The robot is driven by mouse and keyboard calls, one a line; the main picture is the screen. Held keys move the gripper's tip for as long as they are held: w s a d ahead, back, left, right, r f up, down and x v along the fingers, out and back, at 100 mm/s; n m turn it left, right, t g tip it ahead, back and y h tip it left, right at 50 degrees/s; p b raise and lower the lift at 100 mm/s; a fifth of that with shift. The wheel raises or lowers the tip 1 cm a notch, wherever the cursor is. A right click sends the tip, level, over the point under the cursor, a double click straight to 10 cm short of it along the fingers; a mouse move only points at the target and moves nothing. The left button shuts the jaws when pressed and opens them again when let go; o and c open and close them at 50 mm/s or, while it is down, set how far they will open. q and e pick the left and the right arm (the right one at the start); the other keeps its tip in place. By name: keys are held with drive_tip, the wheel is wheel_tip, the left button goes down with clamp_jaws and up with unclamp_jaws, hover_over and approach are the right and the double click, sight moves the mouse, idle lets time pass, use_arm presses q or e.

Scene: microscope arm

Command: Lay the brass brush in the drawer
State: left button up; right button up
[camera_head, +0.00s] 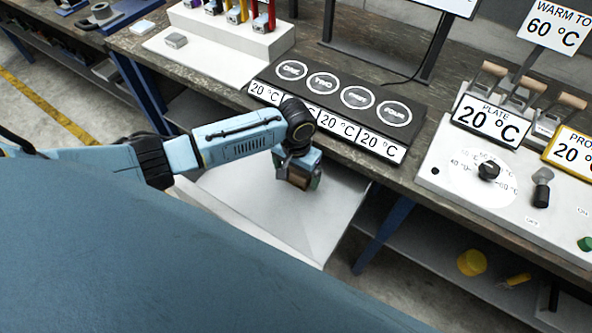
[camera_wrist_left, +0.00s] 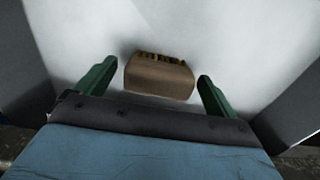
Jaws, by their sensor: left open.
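The brass brush (camera_wrist_left: 158,78) is a brown block with a strip of brass bristles along one edge. In the left wrist view it lies between the two green fingers of my left gripper (camera_wrist_left: 158,85), with a gap on each side. In the head view the brush (camera_head: 299,178) shows as a small brown block at the left gripper (camera_head: 298,182), over the open white drawer (camera_head: 325,215). I cannot tell whether the brush touches the drawer floor. My left gripper is open. My right gripper is not in view.
The drawer sticks out below the workbench edge. On the bench stand a black panel with round pads (camera_head: 345,95), a white rack with coloured items (camera_head: 235,30) and a white control box with knobs (camera_head: 480,180). A lower shelf at right holds a yellow object (camera_head: 471,262).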

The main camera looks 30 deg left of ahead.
sight(296, 171)
use_arm(q)
wheel_tip(296, 171, up, 12)
drive_tip(key=p, duration=0.2)
drive_tip(key=shift+r, duration=0.2)
idle(0.3)
